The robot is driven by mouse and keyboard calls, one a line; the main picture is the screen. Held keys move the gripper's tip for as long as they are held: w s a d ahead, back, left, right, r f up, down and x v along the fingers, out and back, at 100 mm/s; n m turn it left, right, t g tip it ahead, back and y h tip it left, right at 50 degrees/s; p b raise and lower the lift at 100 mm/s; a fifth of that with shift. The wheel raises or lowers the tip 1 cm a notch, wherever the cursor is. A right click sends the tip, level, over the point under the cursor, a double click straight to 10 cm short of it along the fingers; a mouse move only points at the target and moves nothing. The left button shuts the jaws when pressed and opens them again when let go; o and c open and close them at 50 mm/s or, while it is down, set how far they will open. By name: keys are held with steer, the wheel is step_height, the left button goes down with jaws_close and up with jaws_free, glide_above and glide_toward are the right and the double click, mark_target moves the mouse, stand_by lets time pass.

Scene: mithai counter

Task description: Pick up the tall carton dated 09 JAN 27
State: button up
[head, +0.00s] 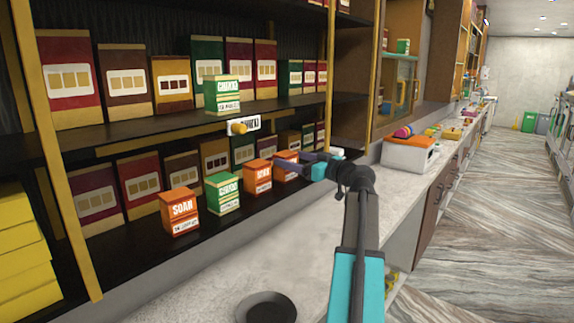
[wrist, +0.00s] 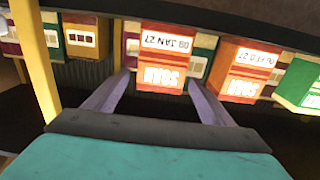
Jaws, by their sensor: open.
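The orange carton dated 09 JAN 27 (wrist: 165,62) is in the upper middle of the wrist view, upside down, with SOAN on its front. In the head view it is the rightmost orange carton (head: 286,158) on the lower shelf, partly hidden by my gripper (head: 300,163). My gripper (wrist: 159,78) is open, its purple fingers on either side of the carton's front with small gaps visible. How deep the fingers reach past the front face is unclear.
Another orange carton (wrist: 245,72) and a green carton (head: 222,193) stand close beside it, with an orange SOAN carton (head: 180,211) farther left. Larger boxes line the shelf behind. An upper shelf (head: 130,135) overhangs. The stone counter (head: 200,290) has a dark round bowl (head: 266,308).

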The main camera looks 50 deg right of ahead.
mark_target(285, 153)
steer(key=w, duration=0.1)
steer(key=w+p, duration=0.1)
steer(key=shift+w+r, duration=0.25)
steer(key=shift+w, duration=0.15)
steer(key=shift+w+a+f+p, duration=0.15)
steer(key=shift+w+p, duration=0.15)
steer(key=shift+w, duration=0.15)
steer(key=c, duration=1.3)
steer(key=shift+r+b, duration=1)
steer(key=shift+r, duration=0.55)
steer(key=s+d+b, duration=0.1)
steer(key=s, duration=0.4)
steer(key=s+d+r+b, duration=0.1)
steer(key=s+b, duration=0.1)
steer(key=s, duration=0.3)
steer(key=s+r+b, duration=0.1)
steer(key=s+b, duration=0.1)
steer(key=s, duration=0.4)
steer(key=shift+d, duration=0.4)
steer(key=shift+w, duration=0.1)
